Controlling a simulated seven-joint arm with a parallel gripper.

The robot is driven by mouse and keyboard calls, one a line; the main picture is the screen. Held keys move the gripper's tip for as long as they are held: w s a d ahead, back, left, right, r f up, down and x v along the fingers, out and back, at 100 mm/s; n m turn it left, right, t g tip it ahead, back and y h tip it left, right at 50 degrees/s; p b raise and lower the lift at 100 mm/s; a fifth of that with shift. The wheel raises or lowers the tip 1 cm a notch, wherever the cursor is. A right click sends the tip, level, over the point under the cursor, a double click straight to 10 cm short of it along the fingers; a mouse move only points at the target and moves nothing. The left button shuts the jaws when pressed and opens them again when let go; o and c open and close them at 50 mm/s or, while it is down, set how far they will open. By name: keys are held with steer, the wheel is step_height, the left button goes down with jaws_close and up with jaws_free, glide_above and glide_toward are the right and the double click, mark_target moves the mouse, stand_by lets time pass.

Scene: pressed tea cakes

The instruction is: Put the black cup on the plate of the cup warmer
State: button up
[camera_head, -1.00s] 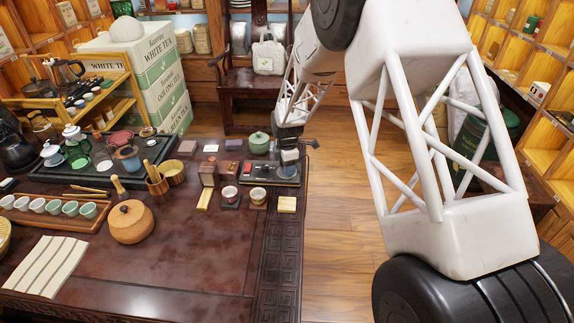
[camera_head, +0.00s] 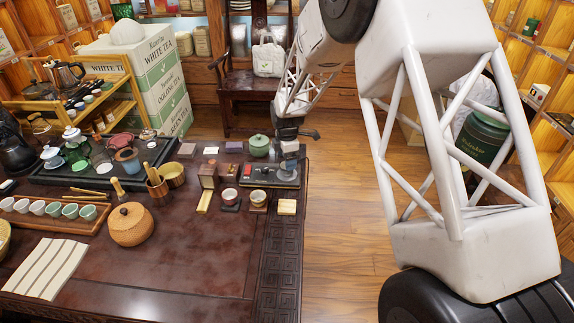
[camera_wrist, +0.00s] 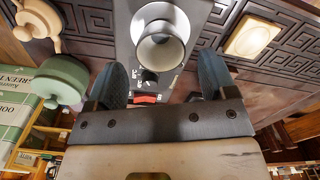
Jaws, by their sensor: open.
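The cup warmer (camera_head: 255,177) is a flat dark slab with a red switch at the table's right edge; its panel (camera_wrist: 150,75) also shows in the wrist view. A round cup (camera_wrist: 161,53) stands at its plate end, looking grey rather than black in this light, and seems to sit on the pale round plate (camera_wrist: 160,12). My gripper (camera_wrist: 165,75) is open, with one dark blue finger on each side of the cup and a gap to both.
A green lidded pot (camera_head: 259,145) stands behind the warmer. Two small cups (camera_head: 230,195) on coasters and a cream square coaster (camera_head: 287,206) lie in front. A tea tray (camera_head: 60,172) is at left. The table's front middle is clear.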

step_height(320, 180, up, 8)
steer(key=shift+f, duration=0.15)
stand_by(0.6)
stand_by(0.4)
steer(key=s+d+r+m+t, duration=0.1)
steer(key=s+d+r+m, duration=0.4)
steer(key=s+d+r, duration=0.4)
steer(key=s+d+r+m, duration=0.55)
steer(key=s+r, duration=0.25)
steer(key=s, duration=0.3)
steer(key=s+d+m, duration=0.3)
steer(key=s+m, duration=0.1)
steer(key=s, duration=0.5)
steer(key=s+d+r+m+t, duration=0.1)
steer(key=s+d+m, duration=0.2)
steer(key=s, duration=0.6)
steer(key=s+d+r+m, duration=0.1)
steer(key=s+d+m, duration=0.3)
steer(key=s, duration=0.6)
steer(key=shift+m+t, duration=0.3)
steer(key=shift+m, duration=0.25)
